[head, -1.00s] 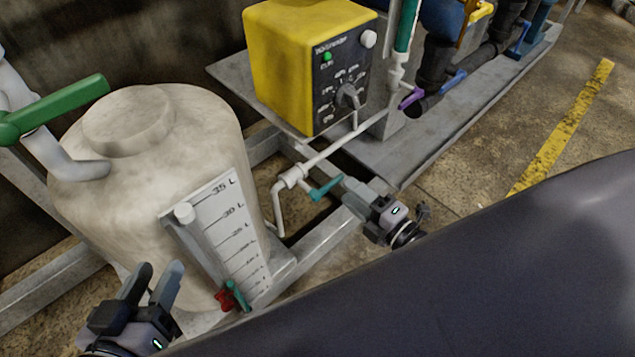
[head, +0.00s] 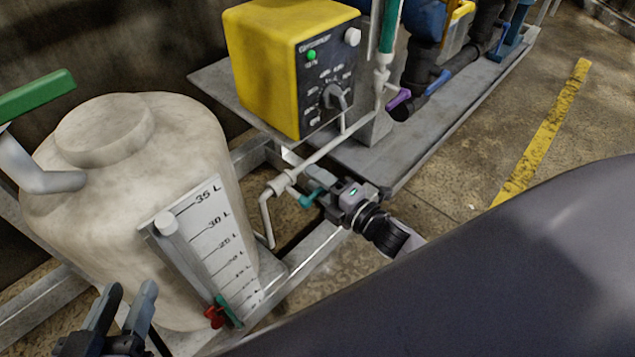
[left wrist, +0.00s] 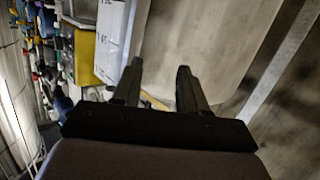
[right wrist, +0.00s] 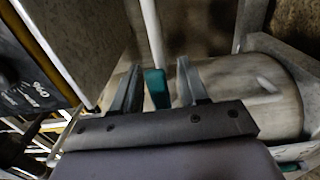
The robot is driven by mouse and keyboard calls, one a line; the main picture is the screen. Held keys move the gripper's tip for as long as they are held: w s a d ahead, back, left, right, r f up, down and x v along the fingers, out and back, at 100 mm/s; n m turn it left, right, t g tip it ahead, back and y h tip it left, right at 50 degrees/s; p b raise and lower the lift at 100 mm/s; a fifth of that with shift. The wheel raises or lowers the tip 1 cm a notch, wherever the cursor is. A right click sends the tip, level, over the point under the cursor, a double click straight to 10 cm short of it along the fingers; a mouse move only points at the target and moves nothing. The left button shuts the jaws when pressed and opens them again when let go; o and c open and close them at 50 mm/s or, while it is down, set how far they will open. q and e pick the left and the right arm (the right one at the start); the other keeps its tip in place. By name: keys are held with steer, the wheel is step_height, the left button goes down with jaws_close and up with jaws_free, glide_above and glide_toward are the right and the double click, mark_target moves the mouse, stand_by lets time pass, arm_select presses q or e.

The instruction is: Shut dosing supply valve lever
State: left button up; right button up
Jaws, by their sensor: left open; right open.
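A teal valve lever (head: 309,199) sits on a valve in the white pipe (head: 283,182) between the tank and the yellow pump. My right gripper (head: 308,183) is at this lever and partly covers it. In the right wrist view the teal lever (right wrist: 157,88) stands between the two open fingers (right wrist: 159,65), with gaps on both sides; it does not look gripped. My left gripper (head: 133,288) is open and empty in front of the tank's lower left; its fingers (left wrist: 160,68) show free in the left wrist view.
The cream tank (head: 130,160) with a level scale stands at left, a green lever (head: 38,95) above it. Small red and teal handles (head: 223,312) are at the scale's foot. The yellow pump (head: 285,60) and a purple lever (head: 399,98) are behind. Floor at right is clear.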

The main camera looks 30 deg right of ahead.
jaws_close()
